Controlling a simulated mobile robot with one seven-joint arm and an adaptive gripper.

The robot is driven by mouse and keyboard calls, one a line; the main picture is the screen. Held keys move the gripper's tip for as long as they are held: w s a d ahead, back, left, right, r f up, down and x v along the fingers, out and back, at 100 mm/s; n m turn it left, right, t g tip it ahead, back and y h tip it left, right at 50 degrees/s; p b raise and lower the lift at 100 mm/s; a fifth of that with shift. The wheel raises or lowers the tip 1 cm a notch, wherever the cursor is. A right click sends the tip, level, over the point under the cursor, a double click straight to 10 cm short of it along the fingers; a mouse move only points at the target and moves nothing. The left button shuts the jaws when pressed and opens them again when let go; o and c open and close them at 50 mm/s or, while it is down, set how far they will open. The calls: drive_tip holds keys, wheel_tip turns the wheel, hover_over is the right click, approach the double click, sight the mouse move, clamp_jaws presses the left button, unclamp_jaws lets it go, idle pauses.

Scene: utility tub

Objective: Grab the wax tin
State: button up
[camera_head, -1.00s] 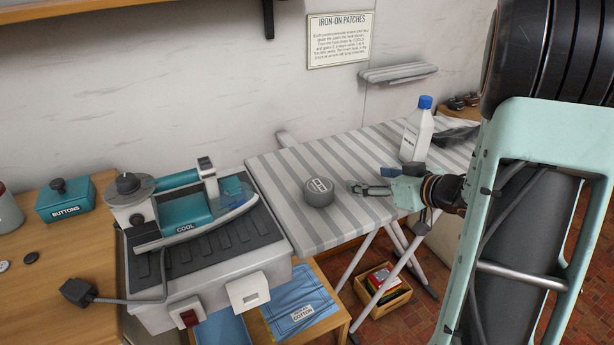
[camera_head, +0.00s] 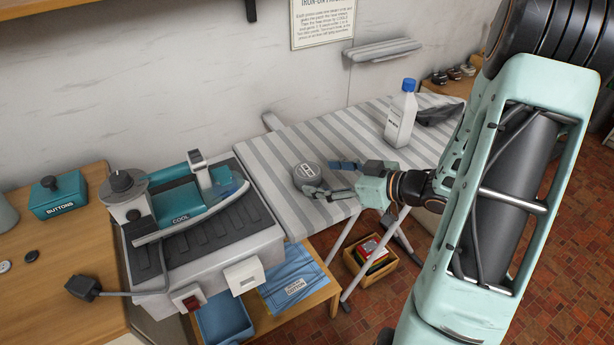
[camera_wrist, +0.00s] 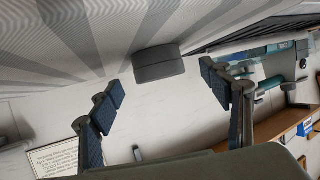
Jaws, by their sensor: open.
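The wax tin (camera_head: 306,173) is a round grey tin with a pale label on its lid. It stands upright on the striped ironing board (camera_head: 262,160), near the board's left end. My gripper (camera_head: 328,177) is open just right of the tin, its fingers pointing at it, and the near finger overlaps the tin's lower edge in the head view. In the wrist view the tin (camera_wrist: 158,63) shows its dark side, centred between the spread fingers (camera_wrist: 161,82) and just beyond their tips. I see no grip on it.
A teal iron (camera_head: 190,200) rests on a grey stand left of the board. A teal buttons box (camera_head: 58,195) is on the wooden table. The board's middle is clear.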

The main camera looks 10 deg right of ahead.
sight(309, 171)
drive_tip(key=shift+x, duration=2.75)
drive_tip(key=shift+d+r, duration=0.1)
drive_tip(key=c, duration=1.3)
drive_tip(key=shift+w+r, duration=0.1)
drive_tip(key=shift+r, duration=0.5)
wheel_tip(309, 171, up, 3)
drive_tip(key=shift+f, duration=0.2)
drive_tip(key=s+r+b, duration=0.3)
drive_tip(key=s+r, duration=0.6)
drive_tip(key=s, duration=0.5)
drive_tip(key=shift+d+b, duration=0.3)
drive_tip(key=shift+d, duration=0.05)
